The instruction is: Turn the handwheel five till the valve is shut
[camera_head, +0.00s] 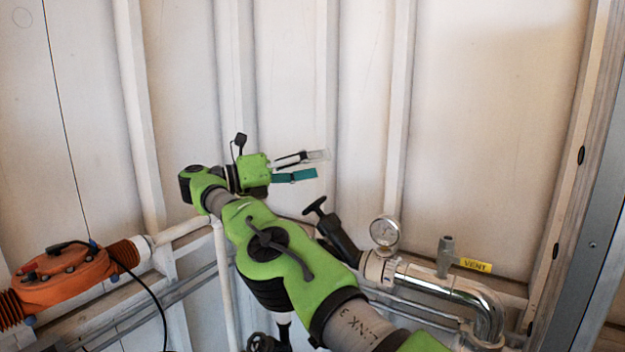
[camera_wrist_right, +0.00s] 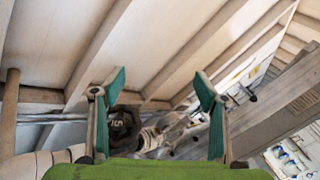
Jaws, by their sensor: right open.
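A dark round handwheel marked 5 (camera_wrist_right: 122,124) shows in the right wrist view, beyond my fingers and nearer the left-hand finger. The finger hides part of its edge. My right gripper (camera_head: 320,164) is open and empty in the head view, up in front of the white wall; it also shows in the right wrist view (camera_wrist_right: 162,84) with its teal fingers apart and not closed on the wheel. In the head view I cannot make out the number 5; my right arm covers part of the pipework. The valve's state does not show. My left gripper is out of view.
A black T-shaped handle (camera_head: 315,207) stands beside my right arm. A pressure gauge (camera_head: 385,232), a shiny bent pipe (camera_head: 452,284) and a yellow VENT label (camera_head: 476,265) are to the right. An orange unit (camera_head: 66,276) with a cable is at left. The upper wall is clear.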

